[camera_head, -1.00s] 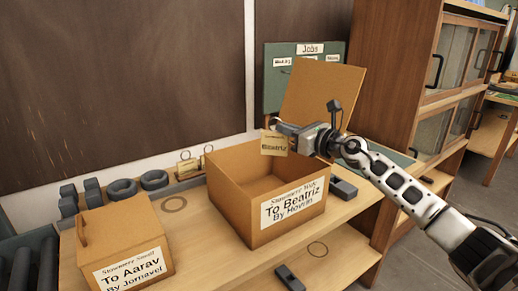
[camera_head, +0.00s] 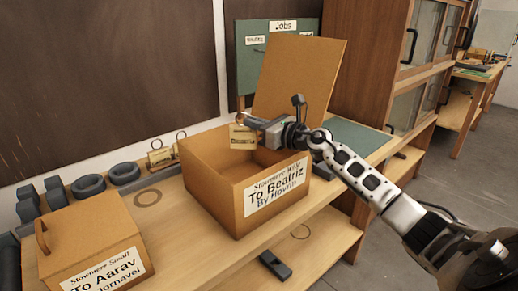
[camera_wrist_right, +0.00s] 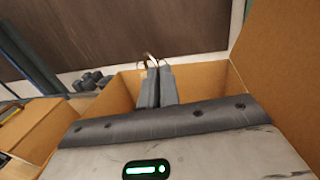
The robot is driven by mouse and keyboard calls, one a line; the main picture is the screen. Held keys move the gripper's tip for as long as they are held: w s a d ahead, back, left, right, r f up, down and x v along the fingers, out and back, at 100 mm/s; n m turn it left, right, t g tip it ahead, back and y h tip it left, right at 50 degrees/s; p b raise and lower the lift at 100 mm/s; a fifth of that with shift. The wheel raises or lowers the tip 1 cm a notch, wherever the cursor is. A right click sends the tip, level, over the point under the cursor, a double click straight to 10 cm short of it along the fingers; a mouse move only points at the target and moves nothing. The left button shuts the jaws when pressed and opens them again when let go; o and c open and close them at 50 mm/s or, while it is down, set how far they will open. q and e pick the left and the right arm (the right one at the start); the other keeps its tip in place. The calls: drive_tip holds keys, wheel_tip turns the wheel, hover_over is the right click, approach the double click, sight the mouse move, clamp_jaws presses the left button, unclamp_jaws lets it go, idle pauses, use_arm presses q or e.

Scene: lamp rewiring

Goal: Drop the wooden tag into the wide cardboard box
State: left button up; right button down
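The wooden tag (camera_head: 243,139) hangs by its metal ring from my right gripper (camera_head: 245,119). The gripper is shut on the ring, which shows at the fingertips in the right wrist view (camera_wrist_right: 151,61). My left gripper is not in view.
A smaller closed cardboard box (camera_head: 90,238), labelled "To Aarav", stands at the front left. Other tags (camera_head: 160,156) hang on a small rack behind. Dark rings (camera_head: 88,186) lie to the left. The raised lid (camera_head: 298,78) stands close behind my gripper.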

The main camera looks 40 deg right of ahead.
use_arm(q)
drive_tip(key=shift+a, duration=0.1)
use_arm(e)
drive_tip(key=c, duration=1.6)
unclamp_jaws()
drive_tip(key=shift+o, duration=0.2)
